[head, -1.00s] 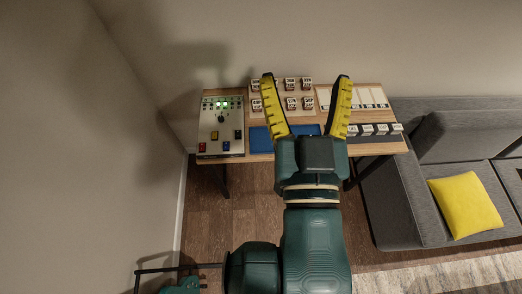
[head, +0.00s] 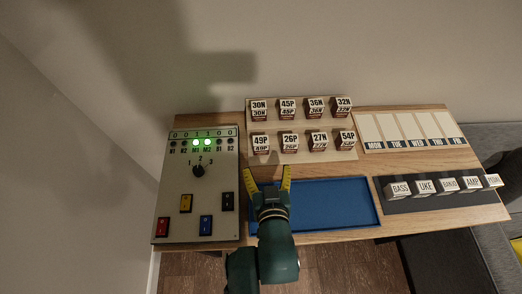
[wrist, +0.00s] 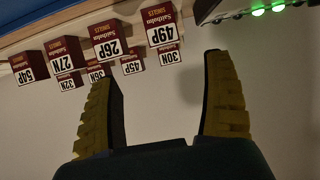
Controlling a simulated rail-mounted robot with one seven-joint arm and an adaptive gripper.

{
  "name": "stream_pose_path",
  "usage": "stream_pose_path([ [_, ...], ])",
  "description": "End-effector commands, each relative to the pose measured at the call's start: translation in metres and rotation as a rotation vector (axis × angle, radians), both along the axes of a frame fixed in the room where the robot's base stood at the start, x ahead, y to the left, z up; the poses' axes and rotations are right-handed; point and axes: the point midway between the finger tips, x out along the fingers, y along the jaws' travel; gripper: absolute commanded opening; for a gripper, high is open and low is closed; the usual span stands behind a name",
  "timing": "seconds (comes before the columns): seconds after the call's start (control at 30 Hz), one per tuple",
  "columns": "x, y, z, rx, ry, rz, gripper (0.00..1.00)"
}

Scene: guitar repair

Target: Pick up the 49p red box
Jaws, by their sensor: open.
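The 49p red box (head: 261,143) stands at the left end of the front row on the light board, with a white label on top reading 49P. It also shows in the wrist view (wrist: 162,33), upside down near the top, with a dark red band and white label. My gripper (head: 268,176) is open and empty. In the head view it is over the left part of the blue tray, just in front of the 49p box and the 26P box (head: 290,142). In the wrist view the box lies beyond the fingertips, between their lines, and does not touch them.
Other boxes stand close by, such as 27N (head: 319,140) and 30N (head: 259,106). A control panel (head: 170,215) with green lights is on the left. The blue tray (head: 340,203) is empty. Labelled blocks (head: 399,190) and a day chart (head: 408,130) are on the right.

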Motion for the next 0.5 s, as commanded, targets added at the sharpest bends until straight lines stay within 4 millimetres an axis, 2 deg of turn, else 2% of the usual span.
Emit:
stream_pose_path([
  [0.03, 0.013, 0.001, -0.008, 0.0, -0.002, 0.0, 0.83],
  [0.2, 0.05, 0.004, -0.023, 0.0, 0.0, -0.001, 0.83],
  [0.5, 0.084, 0.01, -0.038, 0.0, -0.001, 0.0, 0.83],
])
